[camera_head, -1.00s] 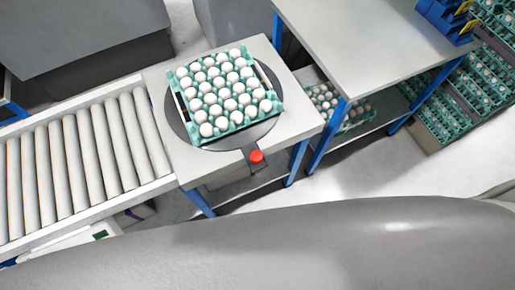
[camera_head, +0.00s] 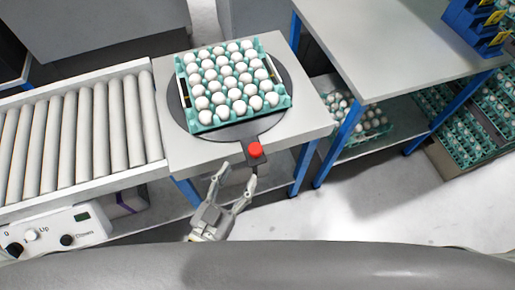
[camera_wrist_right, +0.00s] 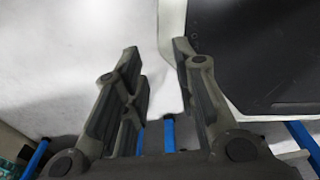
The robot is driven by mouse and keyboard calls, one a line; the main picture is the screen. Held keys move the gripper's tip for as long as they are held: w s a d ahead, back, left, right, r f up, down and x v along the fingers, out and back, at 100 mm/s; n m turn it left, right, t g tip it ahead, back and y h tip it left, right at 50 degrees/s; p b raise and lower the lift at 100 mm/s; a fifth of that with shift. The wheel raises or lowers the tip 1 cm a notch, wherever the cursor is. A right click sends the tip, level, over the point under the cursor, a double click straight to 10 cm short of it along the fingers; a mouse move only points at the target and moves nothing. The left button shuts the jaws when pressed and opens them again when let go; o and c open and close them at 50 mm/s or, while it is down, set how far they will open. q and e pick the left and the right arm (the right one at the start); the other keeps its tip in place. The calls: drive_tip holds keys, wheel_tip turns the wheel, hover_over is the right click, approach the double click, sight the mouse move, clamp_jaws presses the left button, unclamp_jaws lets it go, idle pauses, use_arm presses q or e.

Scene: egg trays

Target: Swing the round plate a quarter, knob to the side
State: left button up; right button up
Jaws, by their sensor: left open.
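The round dark plate (camera_head: 180,108) lies on the small grey table, with a teal tray (camera_head: 284,101) of white eggs on it. Its arm sticks out over the table's front edge and ends in a red knob (camera_head: 255,150). My left gripper (camera_head: 237,175) is open just below the knob, one finger close under it and the other to its left; I cannot tell whether it touches. My right gripper (camera_wrist_right: 158,55) shows only in the right wrist view, with its fingers apart and nothing between them.
A roller conveyor (camera_head: 75,135) adjoins the table (camera_head: 300,118) on the left. A higher grey table (camera_head: 385,45) with blue legs stands at the right, with egg trays on its shelf and blue bins (camera_head: 478,25) on top. A control box (camera_head: 60,232) is at lower left.

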sight(252, 154)
use_arm(q)
drive_tip(key=x, duration=1)
drive_tip(key=shift+p, duration=0.4)
drive_tip(key=shift+s+a, duration=0.1)
drive_tip(key=shift+c, duration=0.2)
clamp_jaws()
